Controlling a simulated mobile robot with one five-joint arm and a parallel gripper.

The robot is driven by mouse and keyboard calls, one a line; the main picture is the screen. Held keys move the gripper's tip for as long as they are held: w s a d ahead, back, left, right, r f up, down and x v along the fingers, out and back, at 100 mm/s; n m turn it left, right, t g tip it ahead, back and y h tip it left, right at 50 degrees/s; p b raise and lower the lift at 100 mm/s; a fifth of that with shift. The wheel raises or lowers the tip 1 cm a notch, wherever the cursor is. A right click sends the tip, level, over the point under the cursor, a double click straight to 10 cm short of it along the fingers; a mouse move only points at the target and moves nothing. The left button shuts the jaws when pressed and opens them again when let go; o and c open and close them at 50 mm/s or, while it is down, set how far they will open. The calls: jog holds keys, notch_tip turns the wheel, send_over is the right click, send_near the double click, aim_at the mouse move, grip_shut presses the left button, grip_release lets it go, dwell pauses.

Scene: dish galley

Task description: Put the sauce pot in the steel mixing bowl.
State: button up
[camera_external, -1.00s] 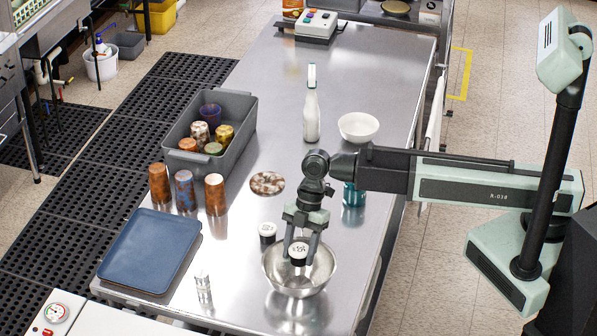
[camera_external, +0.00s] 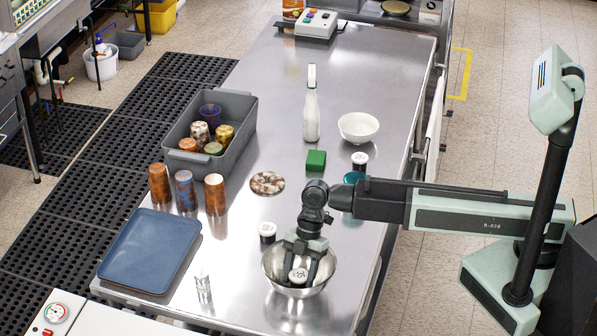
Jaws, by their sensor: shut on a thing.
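The steel mixing bowl (camera_external: 325,271) stands near the front right of the steel table. My gripper (camera_external: 299,273) points down into the bowl. It is shut on a small pot with a white lid (camera_external: 298,276), which I take to be the sauce pot. The pot is inside the bowl's rim, low in the bowl. I cannot tell whether it touches the bowl's bottom. A similar white-lidded pot (camera_external: 267,232) stands on the table just left of the bowl. Another white-lidded pot (camera_external: 360,160) stands farther back, near the white bowl.
A blue tray (camera_external: 150,250), several patterned cups (camera_external: 215,194) and a grey bin (camera_external: 237,138) of cups are to the left. A green block (camera_external: 316,160), spray bottle (camera_external: 311,112) and white bowl (camera_external: 358,127) stand behind my arm. A small shaker (camera_external: 203,286) stands at front left.

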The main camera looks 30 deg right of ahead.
jog(key=shift+f, duration=0.2)
jog(key=o, duration=1.2)
jog(key=shift+o, duration=0.2)
jog(key=shift+r, duration=0.1)
jog(key=shift+r, duration=0.25)
jog(key=p+v, duration=1.1)
jog(key=shift+w+d+r, duration=0.2)
jog(key=shift+r, duration=0.1)
